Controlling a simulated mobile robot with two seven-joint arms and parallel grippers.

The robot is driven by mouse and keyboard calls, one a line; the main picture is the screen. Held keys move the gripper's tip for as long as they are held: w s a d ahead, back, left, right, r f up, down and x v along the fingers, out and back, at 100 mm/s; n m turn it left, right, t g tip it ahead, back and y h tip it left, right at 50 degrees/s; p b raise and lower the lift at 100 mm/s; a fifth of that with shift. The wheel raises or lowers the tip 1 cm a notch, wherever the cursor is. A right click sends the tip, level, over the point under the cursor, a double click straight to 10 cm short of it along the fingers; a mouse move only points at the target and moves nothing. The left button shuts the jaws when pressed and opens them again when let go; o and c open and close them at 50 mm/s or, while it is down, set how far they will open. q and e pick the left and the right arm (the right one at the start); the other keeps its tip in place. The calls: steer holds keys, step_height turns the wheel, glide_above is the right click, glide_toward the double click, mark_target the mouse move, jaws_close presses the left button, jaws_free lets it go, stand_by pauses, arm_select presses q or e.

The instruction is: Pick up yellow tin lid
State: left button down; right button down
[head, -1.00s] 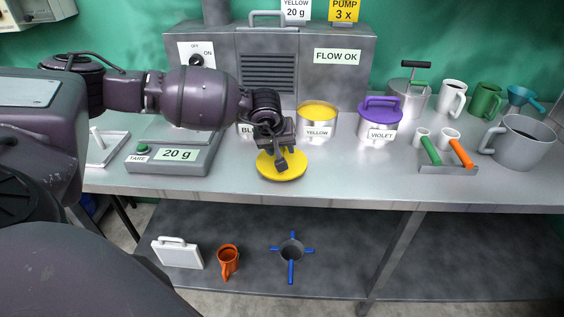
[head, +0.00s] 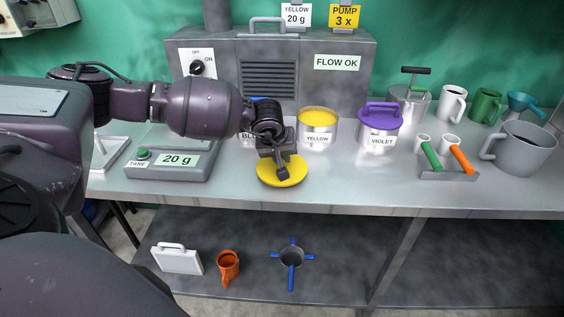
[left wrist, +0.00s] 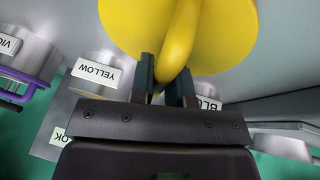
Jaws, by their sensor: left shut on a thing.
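The yellow tin lid (head: 293,172) is a round yellow disc with a loop handle. In the head view it is at the front middle of the metal bench. My left gripper (head: 281,168) is over it, pointing down. In the left wrist view, the two dark fingers (left wrist: 167,82) are shut on the handle of the lid (left wrist: 225,30). Whether the lid touches the bench or hangs just above it I cannot tell. The open yellow tin (head: 318,122), labelled YELLOW, stands behind the lid and shows yellow inside. My right gripper is not in view.
A scale (head: 178,163) reading 20 g stands left of the lid. The violet tin (head: 379,130) with its lid on is right of the yellow tin. A tray with scoops (head: 447,172) and a grey jug (head: 518,150) stand further right. The bench front right of the lid is clear.

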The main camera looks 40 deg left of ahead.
arm_select(q)
step_height(320, 180, up, 25)
steer(key=p, duration=0.3)
stand_by(0.7)
